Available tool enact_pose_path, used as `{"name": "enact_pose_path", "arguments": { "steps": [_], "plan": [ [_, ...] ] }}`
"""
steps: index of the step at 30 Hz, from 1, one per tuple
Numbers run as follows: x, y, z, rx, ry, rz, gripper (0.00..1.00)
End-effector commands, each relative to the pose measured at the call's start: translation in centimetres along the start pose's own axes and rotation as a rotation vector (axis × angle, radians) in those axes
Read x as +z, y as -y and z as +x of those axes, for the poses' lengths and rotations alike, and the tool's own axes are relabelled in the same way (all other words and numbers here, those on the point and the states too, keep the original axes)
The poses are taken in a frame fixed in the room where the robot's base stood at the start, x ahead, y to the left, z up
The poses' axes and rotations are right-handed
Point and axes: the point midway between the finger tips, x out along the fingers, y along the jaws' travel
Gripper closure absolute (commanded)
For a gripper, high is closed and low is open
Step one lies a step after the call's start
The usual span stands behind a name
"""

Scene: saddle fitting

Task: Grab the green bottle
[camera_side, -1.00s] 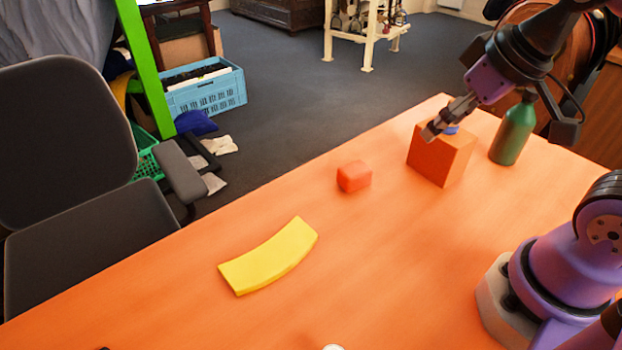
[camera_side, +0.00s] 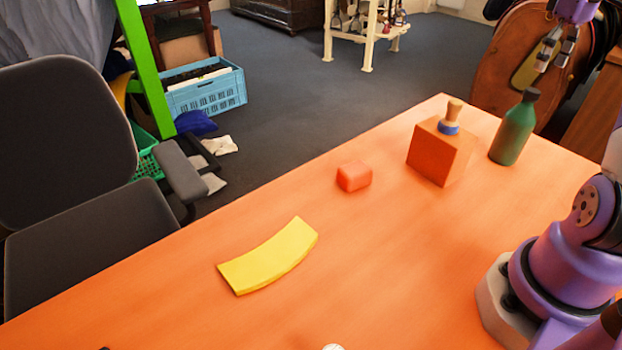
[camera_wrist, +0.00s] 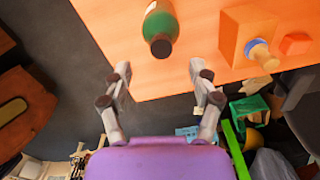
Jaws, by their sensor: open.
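The green bottle (camera_side: 513,130) stands upright on the orange table at its far right, with a dark cap on top. In the wrist view the bottle (camera_wrist: 160,25) shows at the top, ahead of my fingers and roughly between their lines. My gripper (camera_side: 552,50) is above the bottle and slightly to its right in the side view, apart from it. In the wrist view my gripper (camera_wrist: 160,78) has its two fingers spread wide with nothing between them.
An orange box (camera_side: 440,152) with a blue-and-tan stopper-like piece (camera_side: 450,117) on top stands left of the bottle. A small red block (camera_side: 354,176) and a yellow curved piece (camera_side: 268,255) lie farther left. The table (camera_side: 400,260) is clear in front of the bottle.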

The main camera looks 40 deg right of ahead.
Motion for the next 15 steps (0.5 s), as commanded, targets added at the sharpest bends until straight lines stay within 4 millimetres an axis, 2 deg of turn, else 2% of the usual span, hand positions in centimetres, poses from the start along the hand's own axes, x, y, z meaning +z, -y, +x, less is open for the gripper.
{"name": "enact_pose_path", "arguments": {
  "steps": [3,8,15],
  "plan": [
    [0.0,0.0,1.6,-0.001,0.001,0.000,0.30],
    [-0.2,0.1,3.0,-0.001,0.001,0.000,0.30],
    [-0.7,0.1,6.6,-0.001,0.001,0.001,0.30]
  ]
}}
